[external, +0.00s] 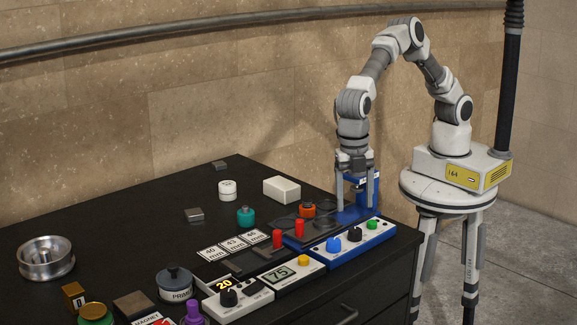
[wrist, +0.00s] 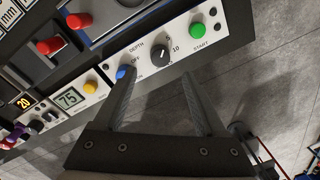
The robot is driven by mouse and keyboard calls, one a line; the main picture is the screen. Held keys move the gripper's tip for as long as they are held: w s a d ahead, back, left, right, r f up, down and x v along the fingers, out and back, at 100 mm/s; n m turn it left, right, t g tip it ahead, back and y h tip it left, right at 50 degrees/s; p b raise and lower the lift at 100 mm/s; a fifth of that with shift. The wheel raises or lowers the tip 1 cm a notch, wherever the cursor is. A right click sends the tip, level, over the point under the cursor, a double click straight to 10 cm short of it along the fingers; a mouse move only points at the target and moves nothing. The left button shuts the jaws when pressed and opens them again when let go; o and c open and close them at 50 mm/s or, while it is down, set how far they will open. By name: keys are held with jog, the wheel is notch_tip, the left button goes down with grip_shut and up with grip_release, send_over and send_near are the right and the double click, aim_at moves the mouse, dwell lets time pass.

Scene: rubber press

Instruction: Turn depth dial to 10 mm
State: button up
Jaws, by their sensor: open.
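The black depth dial (external: 354,234) is on the white front panel (external: 318,251) of the blue press, between a blue knob (external: 333,244) and a green start button (external: 371,224). In the wrist view the dial (wrist: 160,53) carries a pale pointer mark that seems to lean to the upper right; its exact setting is too small to read. A "10" label is to its right. My gripper (external: 355,206) points down over the press, open and empty. In the wrist view its fingertips (wrist: 159,75) are spread on either side of the dial, apart from it; the left one partly covers the blue knob.
Two red handles (external: 299,228) rise behind the panels. A "75" display panel with a yellow button (external: 303,260) and a "20" panel with a black knob (external: 228,297) stand to the left. Jars, blocks and a metal wheel (external: 46,258) sit further left. The table edge is close on the right.

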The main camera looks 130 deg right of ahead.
aim_at(355, 229)
jog(key=f, duration=0.7)
jog(key=shift+s+a+f, duration=0.15)
jog(key=shift+s+f, duration=0.05)
jog(key=shift+f, duration=0.05)
grip_shut()
